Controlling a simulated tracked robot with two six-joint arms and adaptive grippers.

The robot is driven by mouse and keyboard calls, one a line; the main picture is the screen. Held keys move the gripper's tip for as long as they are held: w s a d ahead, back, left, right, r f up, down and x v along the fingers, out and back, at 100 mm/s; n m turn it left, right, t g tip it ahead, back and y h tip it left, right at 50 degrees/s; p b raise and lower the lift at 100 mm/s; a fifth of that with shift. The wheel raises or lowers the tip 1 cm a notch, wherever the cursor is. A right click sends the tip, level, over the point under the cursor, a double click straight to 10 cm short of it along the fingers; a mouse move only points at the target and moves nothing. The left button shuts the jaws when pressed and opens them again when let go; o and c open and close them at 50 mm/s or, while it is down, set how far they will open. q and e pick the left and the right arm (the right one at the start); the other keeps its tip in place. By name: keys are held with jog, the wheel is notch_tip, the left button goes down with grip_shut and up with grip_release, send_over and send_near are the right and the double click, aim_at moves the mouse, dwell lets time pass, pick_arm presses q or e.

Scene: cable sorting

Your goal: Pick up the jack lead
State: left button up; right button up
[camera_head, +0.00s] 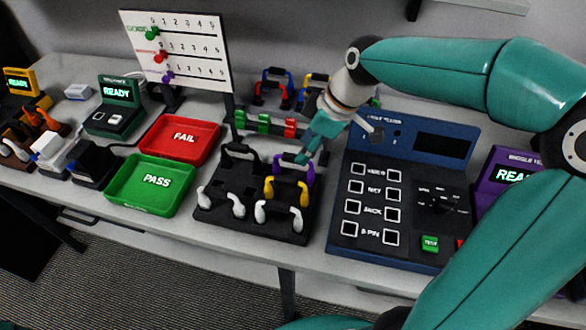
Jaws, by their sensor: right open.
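A dark rack (225,192) in the middle of the table holds several looped leads: black (240,149), purple (281,172), yellow (304,188) and white ones along its front. No label shows which one is the jack lead. My right gripper (304,158) points down at the rack's back right, beside the upper part of the purple lead. It is open, and I cannot tell whether a finger touches the purple lead. The right arm comes in from the right, above the blue tester. My left gripper is not in view.
A blue cable tester (350,243), with sockets labelled VIDEO, JACK and others, stands right of the rack. A green PASS tray (120,196) and a red FAIL tray (207,153) lie to its left. A white scoreboard (215,75) and more leads (275,72) stand behind.

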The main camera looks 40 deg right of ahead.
aim_at(293, 159)
jog(key=a+f, duration=0.1)
jog(key=w+a+f, duration=0.1)
jog(key=f, duration=0.1)
jog(key=shift+w+f+p, duration=0.2)
jog(key=shift+p, duration=0.1)
jog(key=shift+w+a+f, duration=0.15)
jog(key=shift+w+f, duration=0.05)
jog(key=shift+f, duration=0.4)
grip_shut()
